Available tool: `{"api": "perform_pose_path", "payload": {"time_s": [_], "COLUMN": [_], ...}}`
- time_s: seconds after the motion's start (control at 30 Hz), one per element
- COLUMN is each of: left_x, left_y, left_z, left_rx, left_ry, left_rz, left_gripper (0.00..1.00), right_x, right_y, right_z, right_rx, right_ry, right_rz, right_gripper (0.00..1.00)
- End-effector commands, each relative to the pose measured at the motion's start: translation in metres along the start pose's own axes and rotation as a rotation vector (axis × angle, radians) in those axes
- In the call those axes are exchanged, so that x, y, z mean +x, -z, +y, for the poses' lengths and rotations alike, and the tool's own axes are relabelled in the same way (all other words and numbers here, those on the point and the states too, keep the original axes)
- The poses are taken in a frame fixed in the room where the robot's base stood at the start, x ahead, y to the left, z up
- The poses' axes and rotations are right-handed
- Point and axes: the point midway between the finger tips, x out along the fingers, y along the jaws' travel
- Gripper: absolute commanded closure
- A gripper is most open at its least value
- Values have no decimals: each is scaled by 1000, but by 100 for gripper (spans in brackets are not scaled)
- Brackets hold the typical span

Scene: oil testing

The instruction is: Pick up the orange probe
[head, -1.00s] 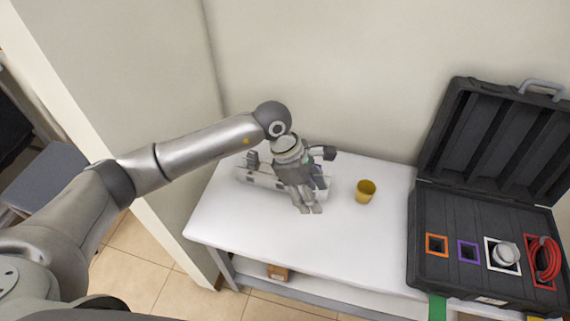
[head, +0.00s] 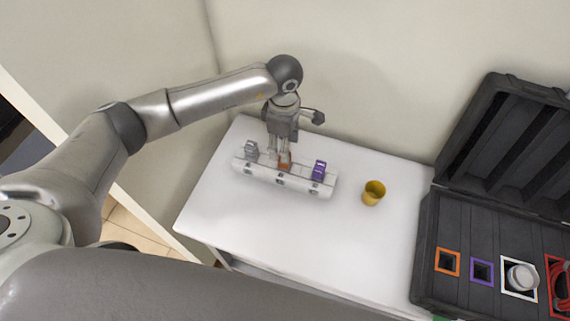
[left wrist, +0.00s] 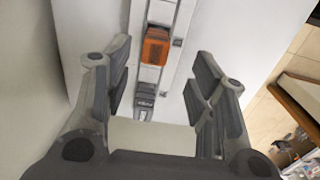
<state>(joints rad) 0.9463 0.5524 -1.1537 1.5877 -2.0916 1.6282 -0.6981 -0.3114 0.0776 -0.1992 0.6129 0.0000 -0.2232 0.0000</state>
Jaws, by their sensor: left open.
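The orange probe (head: 285,160) stands in the middle of a white rack (head: 262,182) on the table, between a grey probe (head: 251,149) and a purple probe (head: 319,170). My left gripper (head: 279,152) points down at the rack, very close to the orange probe and partly covering it in the head view. In the left wrist view the orange probe (left wrist: 156,47) lies ahead between the lines of the two open fingers (left wrist: 162,75), and the jaws hold nothing. The grey probe (left wrist: 145,93) also shows between the fingers. My right gripper is not in view.
A yellow cup (head: 373,194) stands right of the rack. An open black case (head: 455,230) with orange, purple, white and red framed slots is at the right. The white table's (head: 250,235) front part is clear. A wall rises behind the table.

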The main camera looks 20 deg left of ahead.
Motion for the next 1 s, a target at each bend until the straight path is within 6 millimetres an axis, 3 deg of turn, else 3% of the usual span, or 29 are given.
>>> {"api": "perform_pose_path", "payload": {"time_s": [0.03,0.27,0.5,0.77,1.0], "left_x": [12,27,64,66,66], "left_y": [0,0,0,0,0], "left_z": [0,1,4,4,4], "left_rx": [-1,-2,-2,-1,-1], "left_ry": [1,1,1,-1,-1], "left_rz": [0,-1,-1,0,0], "left_gripper": [48,48,48,48,76], "right_x": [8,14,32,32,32], "right_y": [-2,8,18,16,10], "right_z": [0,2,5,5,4], "right_rx": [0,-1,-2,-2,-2], "right_ry": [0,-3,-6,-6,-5], "right_rz": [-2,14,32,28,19], "right_gripper": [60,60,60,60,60]}}
